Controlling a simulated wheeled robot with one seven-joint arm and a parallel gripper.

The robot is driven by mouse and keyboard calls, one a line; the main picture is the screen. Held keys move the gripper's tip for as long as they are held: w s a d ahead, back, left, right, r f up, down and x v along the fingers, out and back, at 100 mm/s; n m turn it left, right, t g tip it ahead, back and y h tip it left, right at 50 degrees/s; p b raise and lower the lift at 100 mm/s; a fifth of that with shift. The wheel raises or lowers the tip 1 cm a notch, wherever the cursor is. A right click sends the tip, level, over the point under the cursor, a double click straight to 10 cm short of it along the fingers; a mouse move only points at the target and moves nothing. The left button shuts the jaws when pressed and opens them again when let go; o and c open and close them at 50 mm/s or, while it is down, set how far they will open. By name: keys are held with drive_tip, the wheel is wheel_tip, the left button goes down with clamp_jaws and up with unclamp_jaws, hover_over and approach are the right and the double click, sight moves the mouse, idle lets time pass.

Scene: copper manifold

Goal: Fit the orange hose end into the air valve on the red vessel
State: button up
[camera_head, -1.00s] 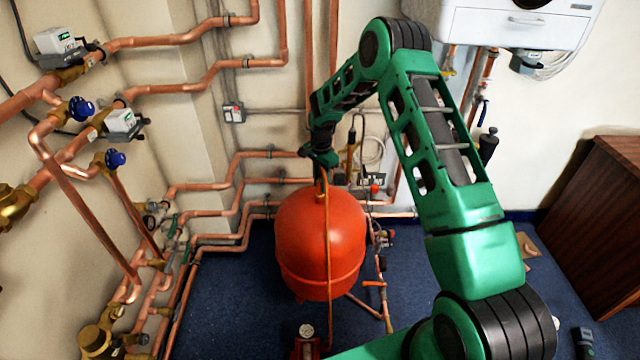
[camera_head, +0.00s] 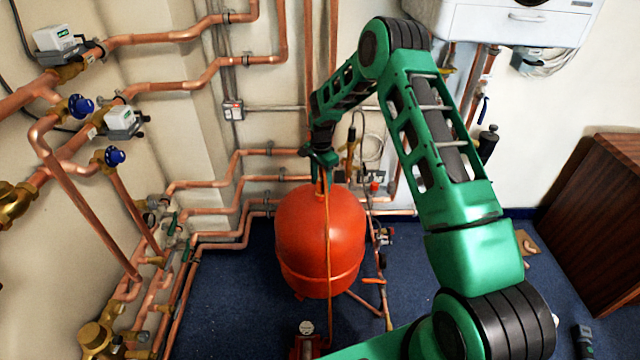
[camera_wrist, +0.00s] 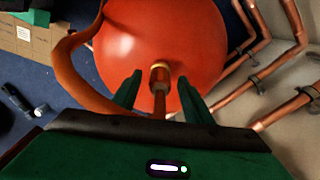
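The red vessel (camera_head: 300,235) stands on the blue floor; its rounded top fills the middle of the wrist view (camera_wrist: 215,50). The brass air valve (camera_wrist: 159,72) is on its top. The copper-coloured hose end (camera_wrist: 159,104) lines up with the valve and appears to meet it; how deep it sits I cannot tell. The orange hose (camera_wrist: 68,65) loops to the left in the wrist view and hangs down the vessel's front in the head view (camera_head: 328,265). My gripper (camera_wrist: 160,77) is over the vessel top, its fingers on either side of the hose end and valve, with gaps showing on both sides.
Copper pipes (camera_head: 220,210) run along the wall left of and behind the vessel. A thin copper pipe with fittings (camera_head: 382,285) stands close on its right. A pressure gauge (camera_head: 306,327) is in front. A brown cabinet (camera_head: 600,220) is at the right.

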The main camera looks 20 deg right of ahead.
wheel_tip(320, 180, up, 11)
drive_tip(key=shift+f, duration=0.15)
idle(0.5)
idle(0.4)
